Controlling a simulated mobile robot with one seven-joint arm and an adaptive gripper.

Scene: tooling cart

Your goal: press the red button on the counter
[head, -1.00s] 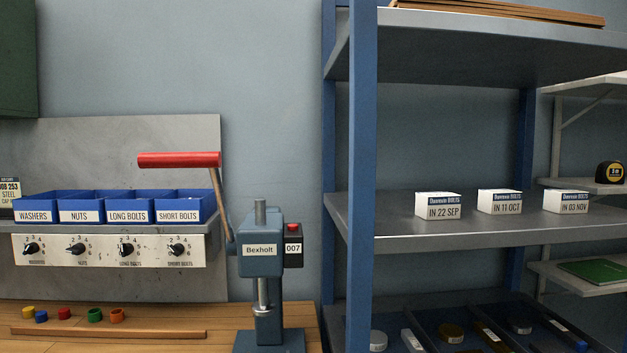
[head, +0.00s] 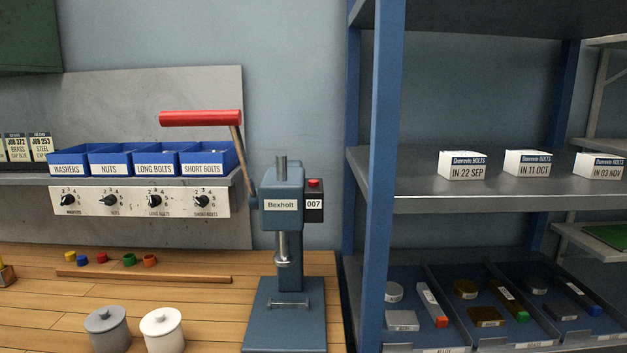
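A small red button (head: 314,183) sits on top of a black box labelled 007 (head: 314,204). The box is fixed to the right side of the blue-grey Bexholt press (head: 283,205), which stands at the right end of the wooden bench (head: 215,312). The press has a long lever with a red handle (head: 201,118) reaching up and to the left. My gripper is not in view.
Blue bins (head: 155,162) sit on a ledge above a panel of dials (head: 138,203). A grey jar (head: 107,330) and a white jar (head: 162,330) stand at the bench's front. A blue-posted shelf unit (head: 386,180) with boxes and trays stands close right of the press.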

